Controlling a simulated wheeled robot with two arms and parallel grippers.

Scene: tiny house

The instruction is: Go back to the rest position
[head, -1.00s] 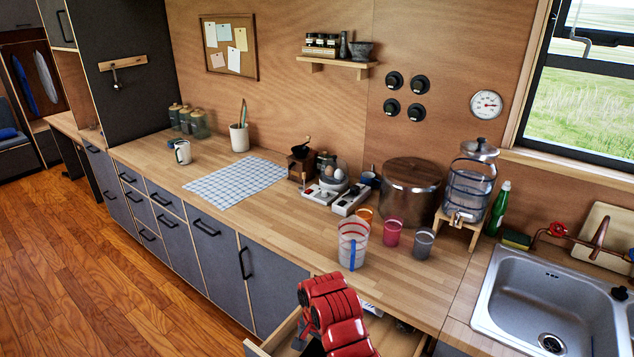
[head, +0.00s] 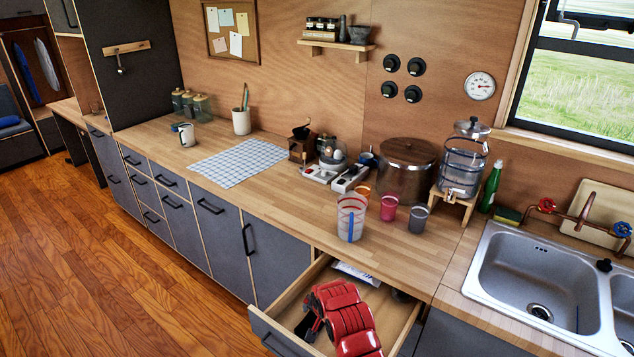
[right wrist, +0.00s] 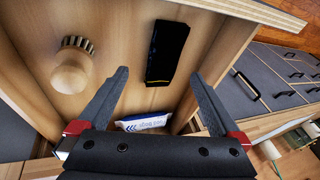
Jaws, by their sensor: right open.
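My right arm, with red links, reaches over an open drawer (head: 262,318) at the front of the counter in the head view. In the right wrist view my right gripper (right wrist: 158,78) is open, its two dark fingers spread with nothing between them. It is over the drawer. A black flat object (right wrist: 168,50), a round wooden-handled brush (right wrist: 70,75) and a white and blue packet (right wrist: 143,121) lie in the drawer. The packet also shows in the head view (head: 357,273). My left gripper is not in view.
The counter (head: 290,215) carries a striped clear cup (head: 351,218), smaller coloured cups, a large metal pot (head: 405,168) and a water dispenser (head: 465,165). A sink (head: 530,280) is at right. The wooden floor (head: 90,260) at left is clear.

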